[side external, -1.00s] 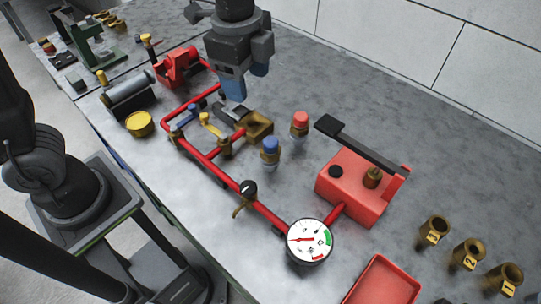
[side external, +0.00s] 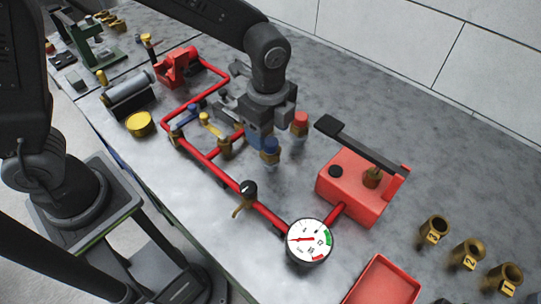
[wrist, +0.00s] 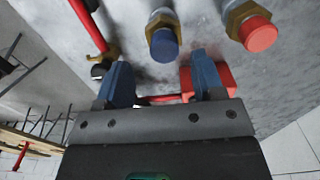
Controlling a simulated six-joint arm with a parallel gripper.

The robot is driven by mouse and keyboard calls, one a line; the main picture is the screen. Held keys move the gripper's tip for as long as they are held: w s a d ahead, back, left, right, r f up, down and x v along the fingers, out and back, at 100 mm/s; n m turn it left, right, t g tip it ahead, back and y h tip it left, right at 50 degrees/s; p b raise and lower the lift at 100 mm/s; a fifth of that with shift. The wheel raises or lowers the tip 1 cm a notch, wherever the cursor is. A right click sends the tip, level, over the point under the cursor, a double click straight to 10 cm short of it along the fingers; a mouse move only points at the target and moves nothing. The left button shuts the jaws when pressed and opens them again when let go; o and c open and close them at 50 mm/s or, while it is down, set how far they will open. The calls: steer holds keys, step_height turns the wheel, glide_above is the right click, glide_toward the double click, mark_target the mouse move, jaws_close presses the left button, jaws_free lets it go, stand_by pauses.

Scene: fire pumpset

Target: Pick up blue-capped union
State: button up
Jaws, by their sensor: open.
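The blue-capped union (side external: 270,152) stands upright on the grey bench, with a brass collar under its blue cap. In the wrist view its blue cap (wrist: 164,44) lies just beyond the fingertips and roughly between them. My gripper (side external: 262,130) is right behind the union in the side view and overlaps its top edge. In the wrist view my gripper (wrist: 160,75) is open, its two blue fingers apart with nothing between them. I cannot tell whether a finger touches the cap.
A red-capped union (side external: 299,124) stands close by on the right; it also shows in the wrist view (wrist: 257,33). A red pipe (side external: 215,162) with valves and a gauge (side external: 310,241) runs in front. A red pump box (side external: 352,187) stands to the right.

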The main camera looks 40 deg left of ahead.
mark_target(271, 141)
steer(key=f, duration=0.4)
steer(key=shift+w, duration=0.25)
steer(key=shift+c, duration=0.3)
jaws_close()
